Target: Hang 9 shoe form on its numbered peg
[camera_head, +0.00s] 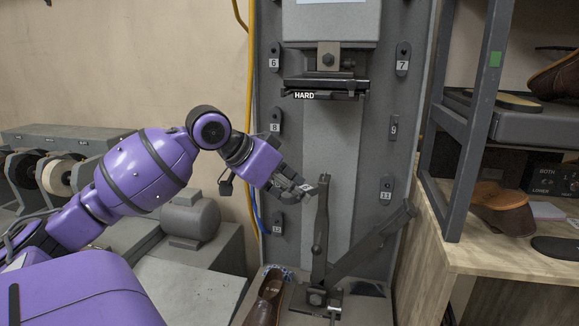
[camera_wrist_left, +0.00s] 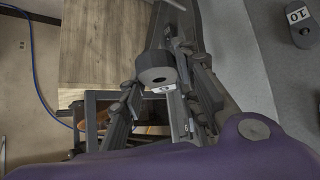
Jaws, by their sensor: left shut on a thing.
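My left gripper (camera_head: 297,187) is in front of the grey panel (camera_head: 265,60), left of its middle. In the left wrist view its fingers (camera_wrist_left: 178,85) are shut on a dark grey shoe form (camera_wrist_left: 154,66) with a round hole and a white label. I cannot read the number on that label. The place marked 9 (camera_head: 394,127) is on the panel's right side, between forms 7 (camera_head: 403,57) and 11 (camera_head: 387,188), and no dark form shows there. The gripper is left of and below it, clear of it. My right gripper is not in view.
Forms 6 (camera_head: 274,58), 8 (camera_head: 275,122) and 12 (camera_head: 277,226) hang on the left. Form 10 (camera_wrist_left: 300,22) shows in the left wrist view. A dark upright lever (camera_head: 321,230) and slanted bar (camera_head: 372,242) stand before the panel. A metal-framed shelf (camera_head: 468,130) is at right.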

